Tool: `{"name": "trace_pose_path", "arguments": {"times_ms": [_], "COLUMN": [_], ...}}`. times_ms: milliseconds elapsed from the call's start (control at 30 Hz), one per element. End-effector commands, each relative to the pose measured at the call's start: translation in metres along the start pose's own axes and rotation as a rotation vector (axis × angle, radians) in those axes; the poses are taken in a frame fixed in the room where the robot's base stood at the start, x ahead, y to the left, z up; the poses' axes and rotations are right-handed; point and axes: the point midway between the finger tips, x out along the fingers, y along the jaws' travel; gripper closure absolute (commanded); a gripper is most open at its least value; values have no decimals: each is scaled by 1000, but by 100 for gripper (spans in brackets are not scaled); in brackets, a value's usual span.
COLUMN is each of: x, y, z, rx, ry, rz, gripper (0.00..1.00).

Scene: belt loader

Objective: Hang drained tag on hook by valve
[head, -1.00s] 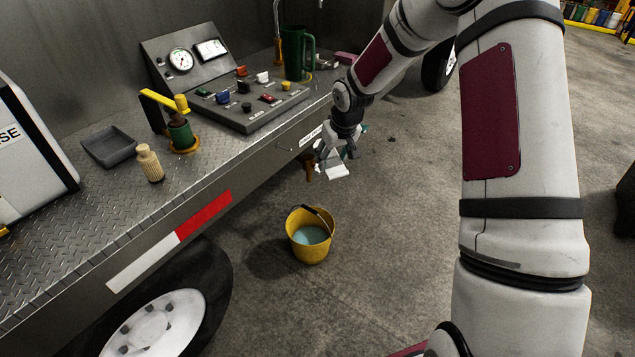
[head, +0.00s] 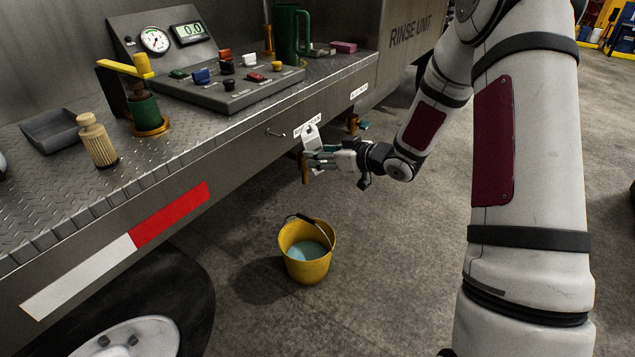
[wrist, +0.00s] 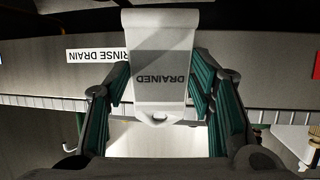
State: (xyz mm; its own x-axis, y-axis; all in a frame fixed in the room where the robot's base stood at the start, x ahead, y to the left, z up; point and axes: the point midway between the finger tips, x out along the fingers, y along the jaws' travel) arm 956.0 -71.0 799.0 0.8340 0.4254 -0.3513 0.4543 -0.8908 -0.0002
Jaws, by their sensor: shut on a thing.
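My gripper (head: 318,158) is shut on the white drained tag (head: 311,136), which stands up from the fingers close to the truck's side panel. In the wrist view the tag (wrist: 162,75) sits between the two green-padded fingers, with DRAINED reading upside down and a small hole at its end. A small metal hook (head: 276,133) sticks out of the panel, left of the tag and apart from it. A brownish valve part (head: 305,170) hangs below the panel edge, partly behind the gripper. The RINSE DRAIN label (wrist: 97,55) shows beside the tag.
A yellow bucket (head: 306,266) with bluish liquid stands on the floor below. A second valve (head: 353,122) and label (head: 359,91) are farther right.

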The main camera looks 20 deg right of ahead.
Motion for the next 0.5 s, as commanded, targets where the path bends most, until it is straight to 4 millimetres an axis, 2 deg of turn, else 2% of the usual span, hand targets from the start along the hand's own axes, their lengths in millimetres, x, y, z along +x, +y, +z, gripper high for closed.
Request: {"name": "trace_pose_path", "arguments": {"times_ms": [33, 167, 500], "x": [3, 0, -9], "y": [-2, -14, -29], "z": [12, 19, 22], "rx": [-7, -24, -42], "ry": [36, 112, 189], "rz": [-22, -81, -152], "gripper": [76, 76, 76]}}
